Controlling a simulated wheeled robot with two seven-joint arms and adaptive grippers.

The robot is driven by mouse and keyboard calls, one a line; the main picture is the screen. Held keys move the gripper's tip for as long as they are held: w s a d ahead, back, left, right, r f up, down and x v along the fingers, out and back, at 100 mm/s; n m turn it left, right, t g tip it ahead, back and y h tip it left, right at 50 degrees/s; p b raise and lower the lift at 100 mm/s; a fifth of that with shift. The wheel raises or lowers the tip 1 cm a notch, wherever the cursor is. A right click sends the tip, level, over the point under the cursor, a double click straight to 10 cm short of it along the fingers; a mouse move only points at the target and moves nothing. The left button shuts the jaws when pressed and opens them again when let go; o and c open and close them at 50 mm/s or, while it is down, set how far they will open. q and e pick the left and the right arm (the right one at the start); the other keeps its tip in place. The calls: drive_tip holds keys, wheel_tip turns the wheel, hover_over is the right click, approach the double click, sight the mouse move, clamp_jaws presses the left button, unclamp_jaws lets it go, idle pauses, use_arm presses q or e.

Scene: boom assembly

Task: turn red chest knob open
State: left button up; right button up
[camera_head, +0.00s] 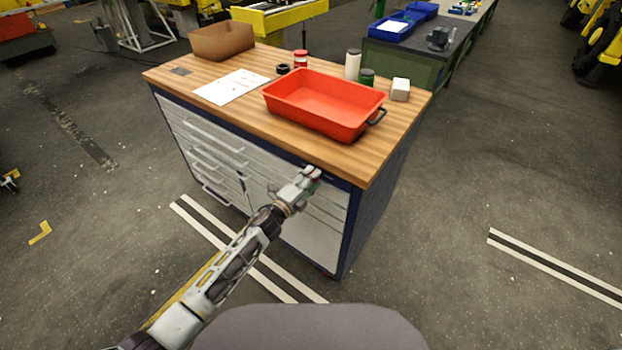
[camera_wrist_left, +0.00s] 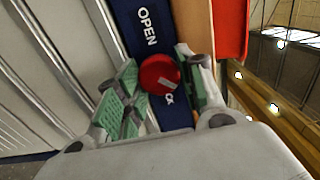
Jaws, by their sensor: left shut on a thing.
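The red knob (camera_wrist_left: 160,74) sits on the dark blue strip (camera_wrist_left: 136,32) of the chest, with the word OPEN printed beside it. A pale mark shows on the knob's face. My left gripper (camera_wrist_left: 160,88) has its green-padded fingers on both sides of the knob and is shut on it. In the head view the left gripper (camera_head: 309,175) is at the front of the chest (camera_head: 317,240), just under the wooden top, and hides the knob there. A second printed word by the knob is partly covered. My right gripper is not in view.
On the wooden top (camera_head: 215,103) stand a red tray (camera_head: 320,105), a cardboard box (camera_head: 222,40), a paper sheet (camera_head: 232,87), a white block (camera_head: 400,90) and several small jars. The tray is near the front edge above the gripper. Floor right of the chest is clear.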

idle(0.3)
use_arm(q)
drive_tip(key=o, duration=1)
drive_tip(key=v, duration=1.2)
idle(0.8)
